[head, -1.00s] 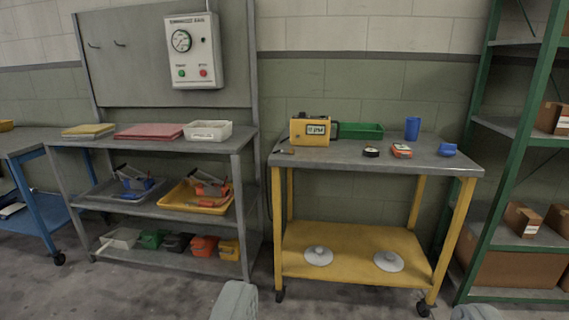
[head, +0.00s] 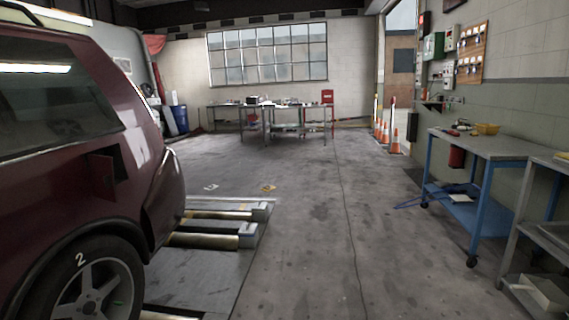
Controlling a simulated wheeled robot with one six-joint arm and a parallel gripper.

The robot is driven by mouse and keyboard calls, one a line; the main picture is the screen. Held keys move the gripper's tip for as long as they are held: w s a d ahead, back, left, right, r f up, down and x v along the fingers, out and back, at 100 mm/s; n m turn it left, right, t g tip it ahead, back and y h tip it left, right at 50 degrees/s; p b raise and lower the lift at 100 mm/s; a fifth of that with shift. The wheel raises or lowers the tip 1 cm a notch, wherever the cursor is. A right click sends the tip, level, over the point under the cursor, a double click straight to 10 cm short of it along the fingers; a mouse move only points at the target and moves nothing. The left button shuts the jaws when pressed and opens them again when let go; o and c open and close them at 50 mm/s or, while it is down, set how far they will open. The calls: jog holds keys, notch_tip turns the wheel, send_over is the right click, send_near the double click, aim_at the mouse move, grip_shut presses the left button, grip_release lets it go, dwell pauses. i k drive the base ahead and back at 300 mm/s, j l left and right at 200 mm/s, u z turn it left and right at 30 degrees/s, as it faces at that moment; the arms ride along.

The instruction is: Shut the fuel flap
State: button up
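A dark red car (head: 165,190) stands at the left, cut off by the picture's edge. The fuel flap (head: 102,176) is a small dark red panel on its side, above the wheel. It stands out from the body, swung open. A dark recess shows beside it, but its inside is too dark to make out. My gripper is not in view.
Low rollers (head: 205,240) set in a metal bed lie beside the car's rear. Bare floor (head: 310,230) runs through the middle. A blue-legged bench (head: 490,145) stands at the right. Tables (head: 265,108) and orange cones (head: 395,142) are farther back.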

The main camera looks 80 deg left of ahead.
aim_at(101, 168)
jog(key=u, duration=3.55)
jog(key=i, duration=0.55)
jog(key=i+l, duration=0.15)
jog(key=i, duration=0.35)
